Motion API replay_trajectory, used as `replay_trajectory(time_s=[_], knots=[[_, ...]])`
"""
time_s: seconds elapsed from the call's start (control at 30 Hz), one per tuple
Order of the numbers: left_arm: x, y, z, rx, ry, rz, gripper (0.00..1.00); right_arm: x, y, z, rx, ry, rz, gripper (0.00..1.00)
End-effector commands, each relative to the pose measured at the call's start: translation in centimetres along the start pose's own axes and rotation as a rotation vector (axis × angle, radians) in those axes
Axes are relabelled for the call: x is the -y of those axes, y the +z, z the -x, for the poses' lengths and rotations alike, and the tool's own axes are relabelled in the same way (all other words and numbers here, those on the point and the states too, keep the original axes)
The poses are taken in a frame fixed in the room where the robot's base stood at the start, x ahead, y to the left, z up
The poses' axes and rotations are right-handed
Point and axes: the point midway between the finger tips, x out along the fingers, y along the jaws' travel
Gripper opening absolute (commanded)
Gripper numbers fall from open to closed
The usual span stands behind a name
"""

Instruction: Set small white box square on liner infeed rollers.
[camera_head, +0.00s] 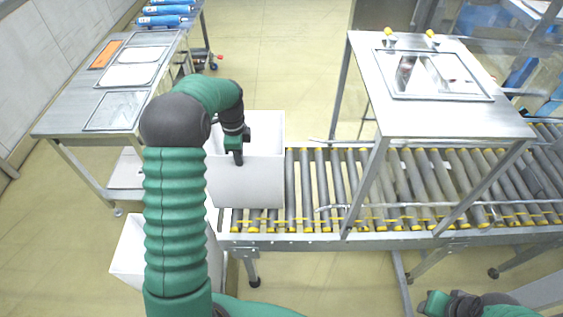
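The small white box (247,183) is open-topped and upright at the left end of the liner infeed rollers (305,185). Its sides look roughly in line with the rollers, and its left part reaches past the first roller. Whether its base touches the rollers is hidden. My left gripper (238,157) points down at the box's near wall, with a dark finger in front of the wall's top edge. The other finger is hidden, so its grip is unclear. My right gripper (436,303) is at the bottom right, away from the box; its fingers are unclear.
Another white box (128,247) stands lower left, partly behind my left arm. A metal frame with a windowed top (510,122) stands over the rollers at right. A side table (70,122) holds trays at left. Rollers between box and frame are clear.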

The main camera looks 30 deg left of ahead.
Motion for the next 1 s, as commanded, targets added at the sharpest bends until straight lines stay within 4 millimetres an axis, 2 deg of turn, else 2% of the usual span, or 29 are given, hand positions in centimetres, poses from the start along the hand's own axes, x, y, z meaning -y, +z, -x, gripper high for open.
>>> replay_trajectory(time_s=[0.3, 0.5, 0.67, 0.87, 1.0], knots=[[1.0, -7.3, -0.3, -0.001, 0.000, -0.004, 0.00, 0.0, -0.5, 2.2, 0.000, 0.000, 0.000, 0.36], [1.5, -10.7, -0.8, -0.001, -0.001, -0.001, 0.00, 0.0, -0.7, 3.0, 0.000, 0.000, 0.000, 0.36], [1.6, -11.5, -1.3, 0.000, 0.001, 0.002, 0.00, 0.0, -0.8, 3.3, 0.000, 0.000, 0.000, 0.36], [1.5, -11.5, -4.2, 0.000, 0.001, 0.001, 0.00, 0.0, -1.1, 4.6, 0.000, 0.000, 0.000, 0.36], [1.6, -11.5, -4.6, -0.001, -0.001, 0.001, 0.00, 0.0, -1.0, 4.4, 0.000, 0.000, 0.000, 0.36]])
